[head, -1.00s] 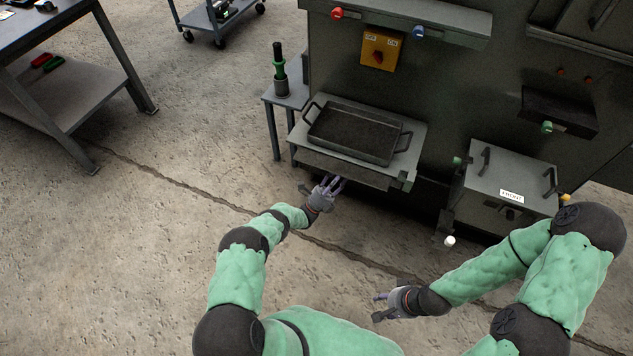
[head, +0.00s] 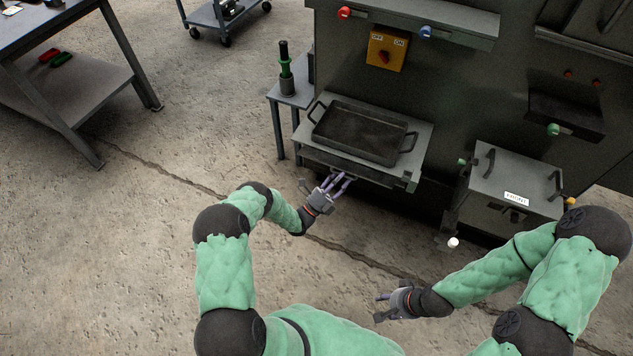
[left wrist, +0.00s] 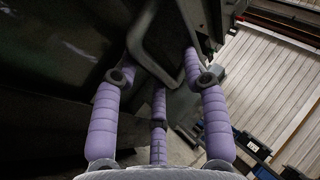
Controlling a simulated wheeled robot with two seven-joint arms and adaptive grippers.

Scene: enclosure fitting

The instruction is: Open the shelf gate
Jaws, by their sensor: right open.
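The shelf (head: 423,140) juts from the dark cabinet and bears a dark tray. The gate looks to be the grey strip (head: 352,171) along the shelf's front edge, with a dark gap above it. My left gripper (head: 338,181) is just in front of and below this strip, its purple fingers apart. In the left wrist view the fingers (left wrist: 160,85) are spread beside a dark, rounded frame-like part (left wrist: 147,62) that I cannot name surely; I cannot tell whether they touch it. My right gripper (head: 378,307) is open and empty over the floor, lower in the picture.
A tray (head: 362,133) with two handles sits on the shelf. A small side table (head: 300,92) with a green and black tool (head: 286,72) stands left of it. A grey box (head: 512,175) with handles is at the right. Open floor lies in front.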

